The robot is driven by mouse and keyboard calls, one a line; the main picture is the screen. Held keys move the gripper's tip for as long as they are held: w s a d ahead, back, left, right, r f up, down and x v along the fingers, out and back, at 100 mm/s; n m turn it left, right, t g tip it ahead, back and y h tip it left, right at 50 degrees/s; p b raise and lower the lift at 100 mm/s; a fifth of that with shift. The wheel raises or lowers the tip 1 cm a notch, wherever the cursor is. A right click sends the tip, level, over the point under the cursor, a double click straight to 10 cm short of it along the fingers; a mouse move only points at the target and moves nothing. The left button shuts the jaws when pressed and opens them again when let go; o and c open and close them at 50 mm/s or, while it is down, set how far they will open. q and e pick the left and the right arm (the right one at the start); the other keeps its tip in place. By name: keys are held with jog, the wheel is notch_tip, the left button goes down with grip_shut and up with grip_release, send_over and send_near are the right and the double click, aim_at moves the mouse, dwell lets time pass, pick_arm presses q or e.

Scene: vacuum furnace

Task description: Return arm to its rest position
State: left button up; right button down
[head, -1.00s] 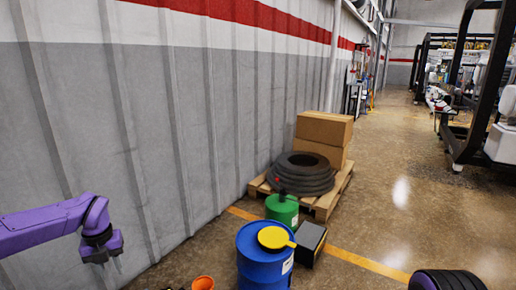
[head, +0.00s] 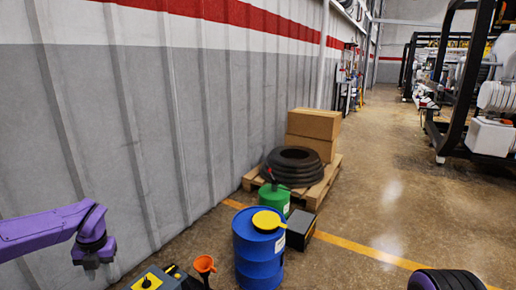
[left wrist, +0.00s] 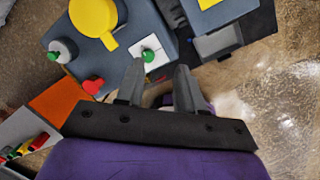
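My left arm, purple, comes in from the left in the head view. Its left gripper (head: 92,270) hangs downward at the lower left in front of the grey wall, with nothing seen in it. In the left wrist view the two grey fingers of the left gripper (left wrist: 157,78) stand apart with a gap between them, so it is open. Beyond the fingertips is a blue-grey panel (left wrist: 118,58) with a green button (left wrist: 149,55) on a white plate and a red knob (left wrist: 92,86). My right gripper is not in view.
A blue drum (head: 258,258) with a yellow funnel lid, a green canister (head: 273,197) and a dark box (head: 300,229) stand right of the gripper. A pallet (head: 322,190) holds tires and cartons.

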pick_arm(q)
jog(key=s+d+f+m+t+y+b, duration=0.2)
jog(key=s+d+f+m, duration=0.1)
jog(key=f+m, duration=0.45)
jog(key=s+d+f+m+t+y+b, duration=0.1)
jog(key=s+d+f+m+t, duration=0.2)
jog(key=f+m, duration=0.4)
jog(key=s+d+f+m+t+y+b, duration=0.1)
jog(key=s+d+f+m+y+b, duration=0.1)
jog(key=s+d+f+m, duration=0.35)
jog(key=s+d+f+m+g+h+b, duration=0.2)
jog(key=s+f+m+b, duration=0.1)
jog(key=s+f+m, duration=0.65)
jog(key=s+d+f+m+g+h+b, duration=0.15)
jog(key=s+d+f+m+b, duration=0.35)
jog(key=s, duration=0.7)
notch_tip(320, 180, up, 22)
jog(key=a+p, duration=0.2)
jog(key=p, duration=2.2)
jog(key=shift+w+f+n+p, duration=0.2)
jog(key=shift+w+n+p, duration=0.15)
jog(key=shift+n, duration=0.1)
jog(key=shift+s+a, duration=0.15)
